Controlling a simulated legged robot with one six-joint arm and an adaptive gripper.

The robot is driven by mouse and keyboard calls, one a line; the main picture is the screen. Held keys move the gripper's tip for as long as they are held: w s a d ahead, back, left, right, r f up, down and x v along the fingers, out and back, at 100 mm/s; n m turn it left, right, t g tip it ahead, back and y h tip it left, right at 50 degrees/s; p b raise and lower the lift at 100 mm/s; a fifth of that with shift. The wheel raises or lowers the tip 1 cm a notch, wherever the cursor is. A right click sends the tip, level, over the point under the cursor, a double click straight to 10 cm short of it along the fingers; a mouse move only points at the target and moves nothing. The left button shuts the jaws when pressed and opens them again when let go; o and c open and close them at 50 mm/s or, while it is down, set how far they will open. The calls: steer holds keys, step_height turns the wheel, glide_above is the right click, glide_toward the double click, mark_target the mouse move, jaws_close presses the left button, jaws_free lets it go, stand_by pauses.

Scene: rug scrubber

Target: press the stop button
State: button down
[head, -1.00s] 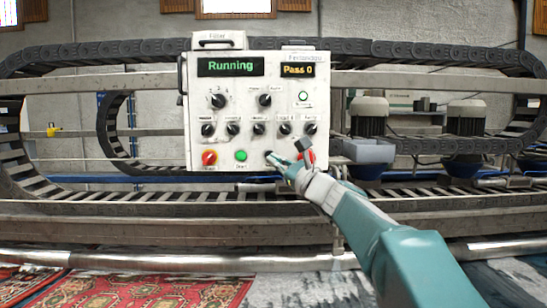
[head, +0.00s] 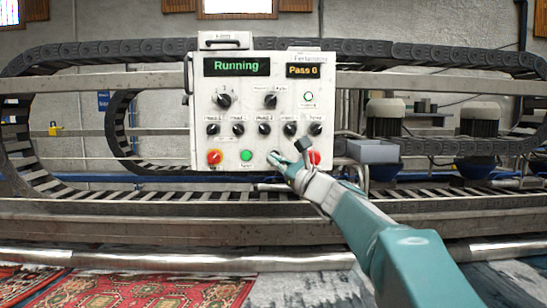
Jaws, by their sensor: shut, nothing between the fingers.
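The white control panel (head: 208,110) stands ahead of me, with a green "Running" display (head: 236,66) and a "Pass 0" display (head: 303,71). The small labels are too blurred to read surely. My gripper (head: 287,155) is shut and empty, in front of the panel's lower right, between the green button and the right red one. I cannot tell whether it touches the panel.
Several black knobs (head: 264,129) sit above the buttons. A grey box (head: 372,151) is right of the panel. A long metal roller (head: 180,258) runs across in front, with patterned rugs (head: 150,290) below it. Black cable chains (head: 420,57) loop behind.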

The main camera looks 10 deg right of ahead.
steer(key=shift+d, duration=0.2)
stand_by(0.3)
steer(key=shift+w+r, duration=0.1)
steer(key=shift+w, duration=0.25)
steer(key=shift+w, duration=0.4)
stand_by(0.7)
steer(key=shift+s, duration=0.8)
steer(key=shift+s, duration=0.1)
